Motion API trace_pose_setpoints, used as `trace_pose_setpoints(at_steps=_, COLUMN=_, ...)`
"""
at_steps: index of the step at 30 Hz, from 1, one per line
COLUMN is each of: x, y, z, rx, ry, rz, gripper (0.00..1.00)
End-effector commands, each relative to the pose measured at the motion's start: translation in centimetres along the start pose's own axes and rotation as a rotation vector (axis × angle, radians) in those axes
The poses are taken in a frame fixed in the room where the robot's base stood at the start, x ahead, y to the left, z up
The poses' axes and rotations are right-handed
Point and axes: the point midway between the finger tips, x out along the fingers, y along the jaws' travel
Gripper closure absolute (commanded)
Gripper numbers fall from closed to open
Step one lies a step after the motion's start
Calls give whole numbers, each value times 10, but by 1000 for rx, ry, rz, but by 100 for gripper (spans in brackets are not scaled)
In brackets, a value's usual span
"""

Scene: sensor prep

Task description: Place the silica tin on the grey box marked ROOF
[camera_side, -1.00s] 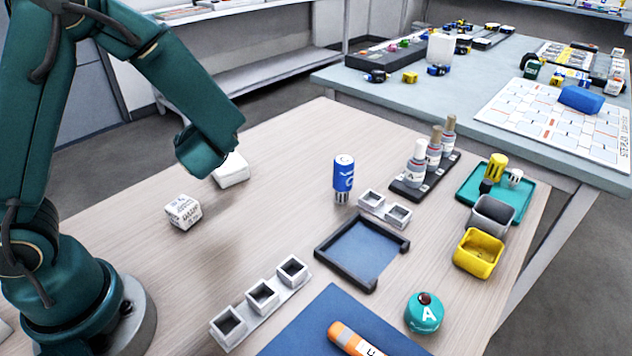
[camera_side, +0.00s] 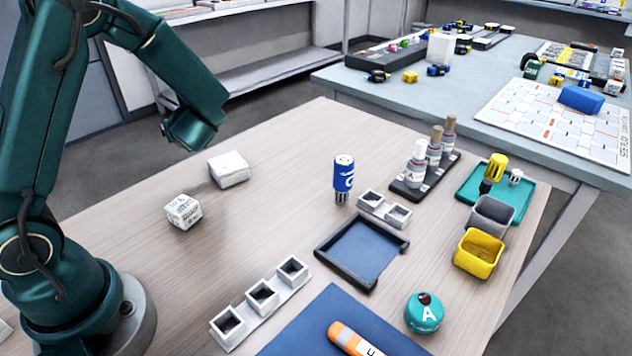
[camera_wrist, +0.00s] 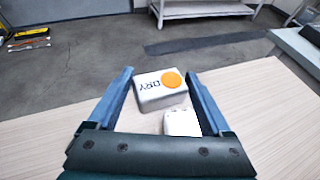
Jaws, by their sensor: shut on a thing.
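The silica tin (camera_wrist: 160,88) is pale, with an orange disc and the letters DRY on its face. In the wrist view it sits between the fingertips of my gripper (camera_wrist: 161,80), which is shut on it. In the side view the fingers and tin are hidden behind my wrist. Two pale blocks stand on the table at the left: a plain-looking one (camera_side: 229,169) near the back edge and one with dark print (camera_side: 183,212) closer to my base. I cannot read ROOF on either. A pale block (camera_wrist: 182,123) shows below the tin in the wrist view.
Right of the blocks stand a blue cylinder (camera_side: 343,175), a white socket pair (camera_side: 371,201), a dark-rimmed tray (camera_side: 325,255) and a bottle rack (camera_side: 407,190). A three-hole holder (camera_side: 245,318) is in front. The wood between blocks and cylinder is clear.

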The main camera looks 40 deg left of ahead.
Motion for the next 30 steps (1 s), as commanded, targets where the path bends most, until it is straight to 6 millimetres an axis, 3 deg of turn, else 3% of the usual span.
trace_pose_setpoints(at_steps=3, x=2, y=-23, z=-15, rx=3, ry=0, rz=-3, gripper=73)
trace_pose_setpoints(at_steps=10, x=3, y=-50, z=-32, rx=0, ry=-1, rz=-1, gripper=73)
trace_pose_setpoints(at_steps=14, x=4, y=-53, z=-36, rx=1, ry=0, rz=1, gripper=73)
trace_pose_setpoints(at_steps=24, x=18, y=-53, z=-70, rx=3, ry=0, rz=2, gripper=73)
trace_pose_setpoints(at_steps=30, x=19, y=-53, z=-71, rx=-1, ry=-1, rz=0, gripper=73)
